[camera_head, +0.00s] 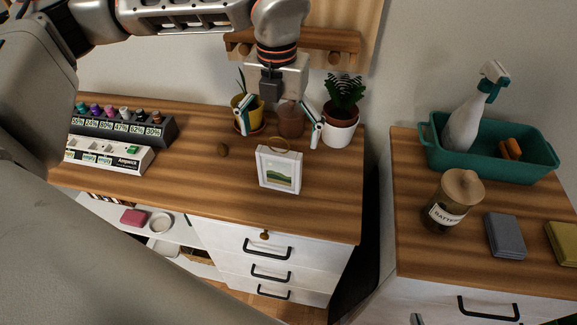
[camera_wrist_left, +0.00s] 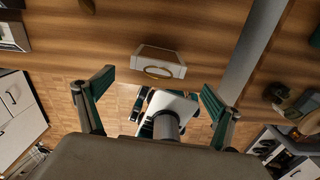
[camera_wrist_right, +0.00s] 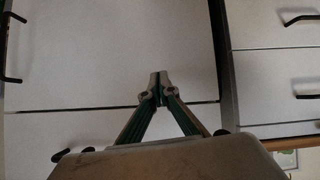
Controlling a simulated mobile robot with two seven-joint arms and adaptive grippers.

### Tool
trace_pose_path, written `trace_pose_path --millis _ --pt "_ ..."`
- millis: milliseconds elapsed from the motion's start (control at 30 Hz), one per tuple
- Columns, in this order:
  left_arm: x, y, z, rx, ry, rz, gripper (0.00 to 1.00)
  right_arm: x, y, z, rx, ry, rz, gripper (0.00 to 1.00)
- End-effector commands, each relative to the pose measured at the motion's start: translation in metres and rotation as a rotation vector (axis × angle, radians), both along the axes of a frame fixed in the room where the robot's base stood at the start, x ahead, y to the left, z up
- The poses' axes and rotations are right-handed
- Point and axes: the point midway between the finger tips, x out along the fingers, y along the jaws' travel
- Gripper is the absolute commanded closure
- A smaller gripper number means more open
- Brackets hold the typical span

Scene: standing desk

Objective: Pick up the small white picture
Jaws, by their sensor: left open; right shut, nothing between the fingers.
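The small white picture (camera_head: 278,170) stands upright on the wooden desk top near its front edge, with a green landscape in its frame and a brass ring at its top. In the left wrist view the picture (camera_wrist_left: 159,62) is seen from above, ahead of the fingers and between their lines. My left gripper (camera_head: 279,124) is open and empty, above and behind the picture, its fingers pointing down. It also shows open in the left wrist view (camera_wrist_left: 154,88). My right gripper (camera_wrist_right: 159,77) is shut and empty, in front of white drawer fronts.
Potted plants (camera_head: 341,119) stand behind the picture near the left gripper. A labelled rack (camera_head: 123,128) and a white device (camera_head: 112,155) are at left. A second cabinet at right bears a jar (camera_head: 452,203) and a teal bin (camera_head: 493,158).

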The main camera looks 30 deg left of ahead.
Motion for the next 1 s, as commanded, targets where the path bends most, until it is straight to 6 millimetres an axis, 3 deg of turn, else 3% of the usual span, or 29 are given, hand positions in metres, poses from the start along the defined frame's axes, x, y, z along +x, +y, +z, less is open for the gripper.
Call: trace_pose_path --millis 533,867,1000 --pt "0.004 0.004 -0.066 -0.002 0.005 -0.003 0.08 -0.001 0.001 0.003 0.001 0.001 0.002 1.00" --pt "0.005 0.003 -0.074 -0.003 0.003 -0.003 0.08 -0.001 0.001 0.003 0.001 0.000 0.001 1.00" --pt "0.005 0.003 -0.074 -0.004 0.002 -0.003 0.39 -0.001 0.001 0.002 0.001 0.000 0.001 1.00"
